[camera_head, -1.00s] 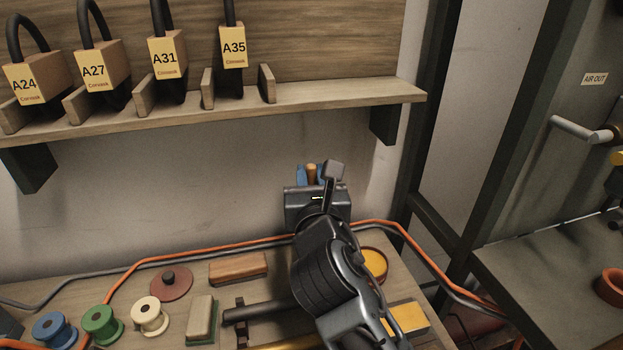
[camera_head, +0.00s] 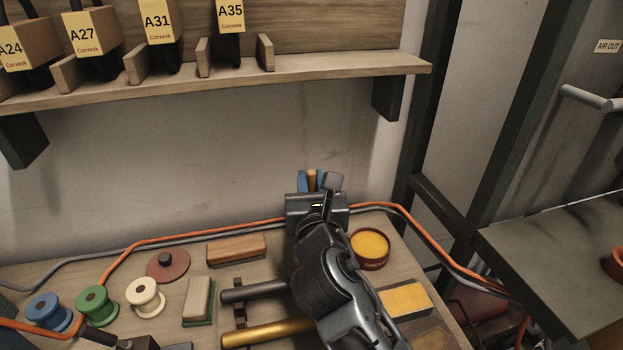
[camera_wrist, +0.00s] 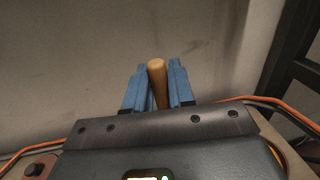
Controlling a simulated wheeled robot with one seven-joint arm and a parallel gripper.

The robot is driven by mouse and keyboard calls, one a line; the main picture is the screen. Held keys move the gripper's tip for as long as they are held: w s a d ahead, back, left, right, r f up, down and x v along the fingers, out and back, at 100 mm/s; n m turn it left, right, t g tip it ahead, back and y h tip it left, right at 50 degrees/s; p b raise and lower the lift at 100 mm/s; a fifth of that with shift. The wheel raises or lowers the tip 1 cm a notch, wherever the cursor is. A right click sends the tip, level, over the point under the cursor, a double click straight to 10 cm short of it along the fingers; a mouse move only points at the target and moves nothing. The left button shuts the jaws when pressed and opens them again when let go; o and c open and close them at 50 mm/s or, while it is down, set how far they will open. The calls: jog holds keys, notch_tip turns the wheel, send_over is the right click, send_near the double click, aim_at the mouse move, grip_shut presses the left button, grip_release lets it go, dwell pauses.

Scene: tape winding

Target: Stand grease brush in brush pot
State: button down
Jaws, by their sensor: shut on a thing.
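The grease brush shows as a wooden handle (camera_wrist: 157,84), upright between the two blue fingers of my gripper (camera_wrist: 158,92) in the wrist view. My gripper is shut on it. In the head view the handle (camera_head: 312,181) and the blue fingertips (camera_head: 313,182) stick up behind my dark wrist, over the back of the bench. The bristle end is hidden below my gripper and cannot be seen. I cannot make out a brush pot in either view; my arm hides part of the bench.
A round tin of yellow grease (camera_head: 370,247) stands right of my wrist. Spools (camera_head: 97,305), a brown block (camera_head: 237,250) and a yellow block (camera_head: 404,298) lie on the bench. Orange and grey cables (camera_head: 180,243) run along its back edge. The shelf (camera_head: 210,79) hangs above.

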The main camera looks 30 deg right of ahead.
jog(key=shift+f, duration=0.1)
jog(key=c, duration=0.9)
grip_release()
jog(key=v, duration=0.7)
jog(key=shift+s+a+b, duration=0.15)
jog(key=shift+s+b, duration=0.15)
jog(key=shift+s, duration=0.05)
jog(key=shift+s, duration=0.1)
